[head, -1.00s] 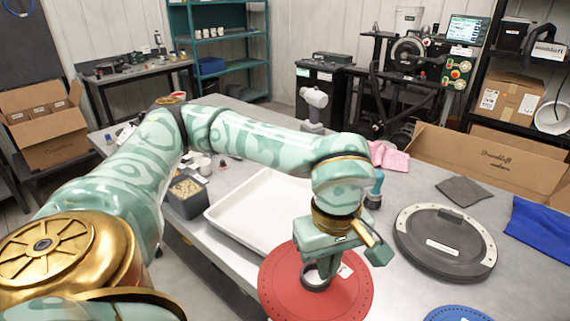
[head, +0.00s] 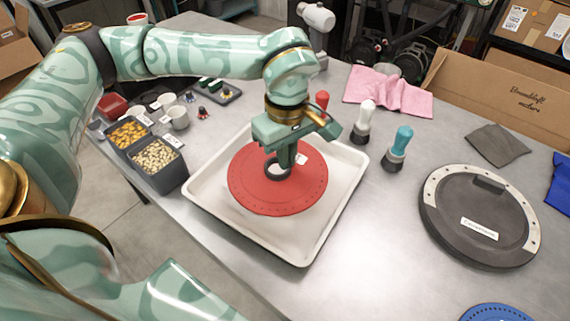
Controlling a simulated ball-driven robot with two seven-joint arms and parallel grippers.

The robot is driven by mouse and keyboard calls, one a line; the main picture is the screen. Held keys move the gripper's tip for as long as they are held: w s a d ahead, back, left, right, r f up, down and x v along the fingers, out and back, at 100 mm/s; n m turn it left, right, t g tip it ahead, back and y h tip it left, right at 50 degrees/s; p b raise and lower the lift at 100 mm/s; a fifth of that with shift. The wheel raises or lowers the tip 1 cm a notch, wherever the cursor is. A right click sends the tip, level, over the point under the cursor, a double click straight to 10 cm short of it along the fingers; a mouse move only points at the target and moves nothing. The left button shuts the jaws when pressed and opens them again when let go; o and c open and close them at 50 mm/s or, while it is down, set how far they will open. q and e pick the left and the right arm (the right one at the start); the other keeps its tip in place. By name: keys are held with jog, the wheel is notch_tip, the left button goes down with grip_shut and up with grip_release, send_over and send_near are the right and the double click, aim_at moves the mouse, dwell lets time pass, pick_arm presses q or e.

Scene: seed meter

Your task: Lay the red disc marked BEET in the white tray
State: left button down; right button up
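The red disc (head: 250,193) has a ring of small holes near its edge, a central hole and a small white label, too small to read. It is over the white tray (head: 334,222), inside the rim as seen from above. I cannot tell whether it touches the tray floor. My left gripper (head: 279,170) points down at the disc's middle, with its fingers at the central hole. It appears shut on the disc there, and the fingertips are partly hidden. My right gripper is not in view.
Right of the tray stand a white-topped bottle (head: 364,122) and a blue-topped one (head: 398,148). A dark round lid (head: 470,240) lies farther right, a blue disc (head: 495,313) at the bottom edge. Seed bins (head: 157,165) stand left. A pink cloth (head: 388,93) lies behind.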

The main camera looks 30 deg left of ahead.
pick_arm(q)
jog(key=w+f, duration=0.1)
jog(key=w+a+f, duration=0.1)
jog(key=f, duration=0.1)
jog(key=f+b, duration=0.1)
jog(key=shift+w+a+f, duration=0.25)
jog(key=shift+w+a, duration=0.1)
jog(key=shift+w, duration=0.05)
jog(key=shift+w+a+f, duration=0.2)
jog(key=shift+w+f, duration=0.05)
jog(key=shift+f, duration=0.15)
notch_tip(320, 180, down, 4)
jog(key=shift+w+r+b, duration=0.15)
jog(key=shift+r+b, duration=0.1)
jog(key=shift+b, duration=0.5)
jog(key=shift+r, duration=0.15)
jog(key=c, duration=2)
grip_release()
jog(key=shift+c, duration=0.2)
jog(key=o, duration=0.4)
